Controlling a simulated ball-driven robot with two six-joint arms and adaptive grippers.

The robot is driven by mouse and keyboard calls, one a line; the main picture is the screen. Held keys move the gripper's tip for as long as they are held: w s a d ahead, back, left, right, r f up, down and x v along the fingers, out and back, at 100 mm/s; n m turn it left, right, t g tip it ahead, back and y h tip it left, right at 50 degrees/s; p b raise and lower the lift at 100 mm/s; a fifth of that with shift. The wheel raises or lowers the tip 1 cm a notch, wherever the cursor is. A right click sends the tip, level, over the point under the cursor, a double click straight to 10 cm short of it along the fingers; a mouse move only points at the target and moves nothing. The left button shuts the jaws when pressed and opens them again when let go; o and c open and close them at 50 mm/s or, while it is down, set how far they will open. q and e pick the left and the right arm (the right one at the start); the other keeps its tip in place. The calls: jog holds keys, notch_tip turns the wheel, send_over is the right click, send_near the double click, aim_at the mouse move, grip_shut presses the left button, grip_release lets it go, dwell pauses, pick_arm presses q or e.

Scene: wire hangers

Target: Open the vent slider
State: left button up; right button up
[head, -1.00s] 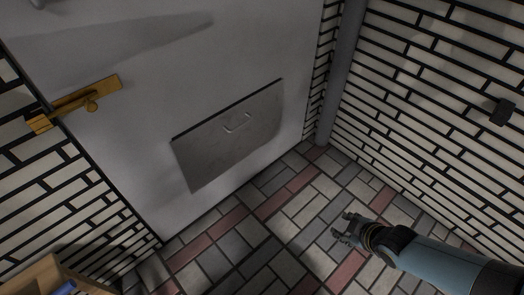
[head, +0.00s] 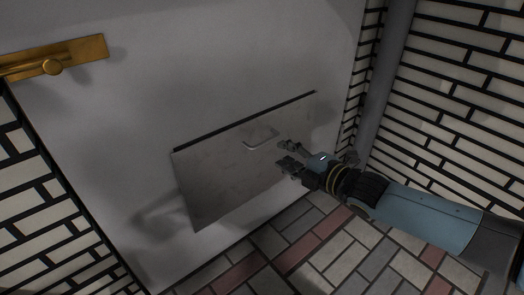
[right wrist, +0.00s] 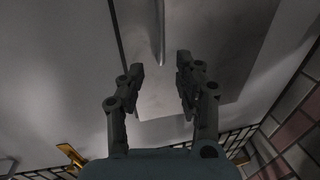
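The vent slider is a grey metal panel (head: 225,178) set low on the white door, with a dark line along its upper edge. A thin wire handle (head: 260,139) stands out near its upper middle. My right gripper (head: 281,154) is open and empty, just right of and below the handle in the head view. In the right wrist view the open fingers (right wrist: 160,75) point at the panel, and the handle (right wrist: 161,35) shows edge-on beyond them, between the fingertips. I see no contact between them. My left gripper is not in view.
A brass latch (head: 52,66) is on the door at upper left. Brick walls (head: 462,100) flank the door, with a grey post (head: 388,85) at the right corner. The tiled floor (head: 300,250) below is clear where it shows.

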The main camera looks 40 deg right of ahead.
aim_at(262, 144)
jog(key=b+x, duration=0.2)
jog(key=x, duration=0.4)
jog(key=shift+d+r, duration=0.1)
jog(key=shift+r, duration=0.05)
jog(key=shift+x, duration=1.2)
jog(key=shift+w+f, duration=0.35)
jog(key=shift+w, duration=0.2)
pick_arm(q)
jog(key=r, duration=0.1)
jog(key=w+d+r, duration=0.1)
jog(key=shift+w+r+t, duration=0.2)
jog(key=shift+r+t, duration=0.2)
pick_arm(e)
grip_shut()
